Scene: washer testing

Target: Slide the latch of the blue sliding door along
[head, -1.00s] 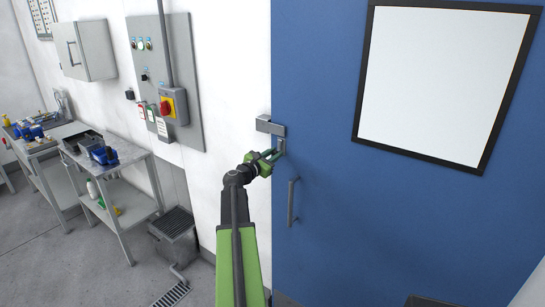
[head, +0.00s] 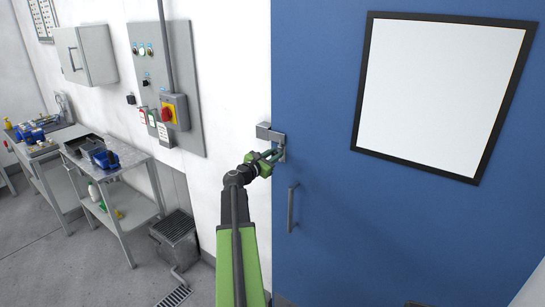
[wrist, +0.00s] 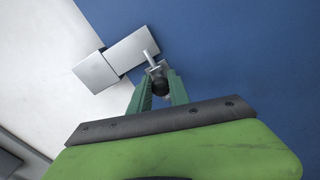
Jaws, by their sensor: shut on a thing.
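The blue sliding door (head: 330,215) fills the right side of the head view and shows at the upper right in the wrist view (wrist: 240,60). Its grey metal latch sits at the door's left edge (head: 278,138). In the wrist view the latch plate (wrist: 132,50) lies on the door, beside a second plate (wrist: 96,72) on the white wall side. My gripper (wrist: 158,84) is just below the latch plate, its green fingers shut on the latch's small dark knob and pin. In the head view my gripper (head: 273,157) partly hides this grip.
A grey vertical handle (head: 292,208) is on the door below the latch. A white board with a black frame (head: 440,95) hangs on the door. A control panel (head: 165,85) with a red switch is on the wall, and a metal bench (head: 125,150) stands left.

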